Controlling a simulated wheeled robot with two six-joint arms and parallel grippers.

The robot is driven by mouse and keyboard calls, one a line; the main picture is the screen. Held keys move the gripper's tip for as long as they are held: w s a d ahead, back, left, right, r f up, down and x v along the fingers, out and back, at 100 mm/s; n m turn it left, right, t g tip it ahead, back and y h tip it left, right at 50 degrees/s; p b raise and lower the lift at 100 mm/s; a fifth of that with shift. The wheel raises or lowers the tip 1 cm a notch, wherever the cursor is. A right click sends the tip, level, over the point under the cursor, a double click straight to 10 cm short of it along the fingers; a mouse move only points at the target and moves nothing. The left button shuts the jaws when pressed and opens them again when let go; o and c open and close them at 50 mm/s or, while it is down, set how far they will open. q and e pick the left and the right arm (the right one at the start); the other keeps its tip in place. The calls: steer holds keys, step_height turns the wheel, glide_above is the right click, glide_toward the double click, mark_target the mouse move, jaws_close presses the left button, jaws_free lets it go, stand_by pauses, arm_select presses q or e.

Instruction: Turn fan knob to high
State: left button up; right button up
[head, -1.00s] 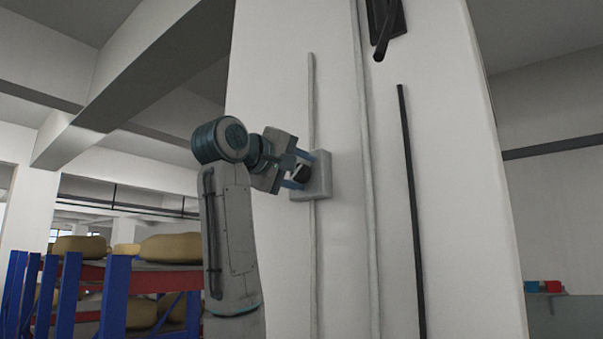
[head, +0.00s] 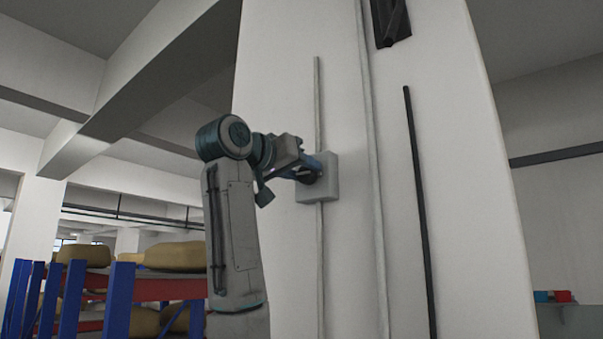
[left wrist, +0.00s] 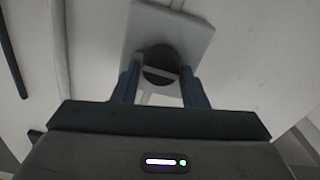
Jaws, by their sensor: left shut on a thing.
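The fan knob (left wrist: 159,62) is a dark round knob with a light bar across it, seen in the left wrist view. It sits on a pale square wall box (left wrist: 140,22), which also shows on the white column in the head view (head: 328,180). My left gripper (head: 311,169) reaches the box from the left, its blue fingers shut on the knob. In the left wrist view the two fingers (left wrist: 160,78) stand on either side of the knob. The gripper hides most of the knob in the head view. My right gripper is not in view.
A pale conduit (head: 318,110) runs above and below the box. A dark pipe (head: 418,200) and a dark fixture (head: 391,22) are farther right on the column (head: 470,200). A blue and red rack (head: 115,290) with tan sacks stands at the lower left.

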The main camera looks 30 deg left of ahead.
arm_select(q)
steer(key=shift+w+d+f+m, duration=0.1)
steer(key=shift+w+f+m, duration=0.1)
steer(key=shift+f+m, duration=0.35)
steer(key=shift+w+d+f+m, duration=0.1)
steer(key=shift+w+f+m, duration=0.15)
steer(key=shift+m, duration=0.5)
steer(key=o, duration=0.9)
steer(key=shift+o, duration=0.2)
steer(key=shift+s, duration=0.3)
steer(key=shift+s+a+r, duration=0.1)
steer(key=shift+r, duration=0.1)
steer(key=s+b, duration=0.4)
steer(key=s, duration=0.6)
steer(key=shift+s+a+b, duration=0.4)
